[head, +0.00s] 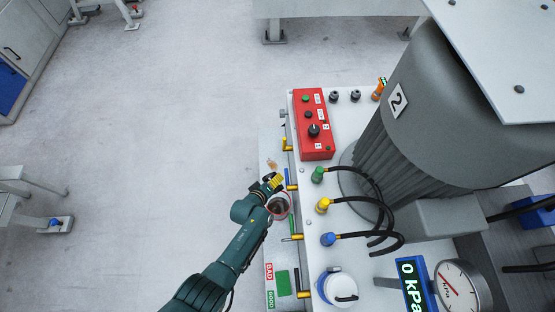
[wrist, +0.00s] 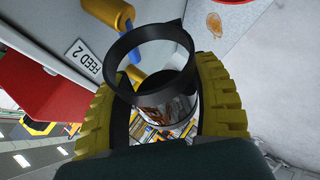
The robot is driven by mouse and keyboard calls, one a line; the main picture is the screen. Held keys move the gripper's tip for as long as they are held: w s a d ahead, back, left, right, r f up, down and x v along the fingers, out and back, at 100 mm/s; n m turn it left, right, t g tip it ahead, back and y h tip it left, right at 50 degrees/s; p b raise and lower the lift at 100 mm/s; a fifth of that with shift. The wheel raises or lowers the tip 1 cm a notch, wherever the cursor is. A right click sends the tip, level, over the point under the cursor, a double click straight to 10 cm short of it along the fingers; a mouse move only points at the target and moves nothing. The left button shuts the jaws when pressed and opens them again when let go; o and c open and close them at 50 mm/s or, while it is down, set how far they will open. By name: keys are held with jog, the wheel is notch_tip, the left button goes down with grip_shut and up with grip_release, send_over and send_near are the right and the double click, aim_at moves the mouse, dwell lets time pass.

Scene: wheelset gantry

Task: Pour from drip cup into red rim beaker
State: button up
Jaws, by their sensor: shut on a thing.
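The drip cup (wrist: 168,105) has a dark rim with a spout and a shiny body. My gripper (wrist: 163,75) is shut on it, with a yellow finger on each side. I cannot tell its tilt or what is in it. A red arc at the top edge of the wrist view looks like the red rim beaker (wrist: 232,1), mostly cut off and apart from the cup there. In the head view my gripper (head: 273,184) is over the narrow light strip left of the bench. A round reddish-edged opening (head: 268,212) shows beside it; I cannot tell which vessel it is.
A brown stain (wrist: 214,25) lies on the light surface. A red control box (head: 314,125), yellow-handled valves (head: 287,145) and hoses (head: 375,210) crowd the bench on the right. A green pad (head: 283,283) lies by GOOD and BAD labels.

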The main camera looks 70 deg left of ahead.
jog(key=shift+a+f+h+b, duration=0.25)
jog(key=shift+f+h+b, duration=0.25)
jog(key=shift+b, duration=2)
jog(key=b, duration=0.5)
jog(key=shift+a+f+n+h, duration=0.1)
jog(key=shift+a+n+h, duration=0.05)
jog(key=shift+n+h, duration=0.2)
jog(key=b, duration=0.6)
jog(key=shift+a+f+n+h, duration=0.15)
jog(key=shift+f+n+h, duration=0.1)
jog(key=shift+h, duration=0.1)
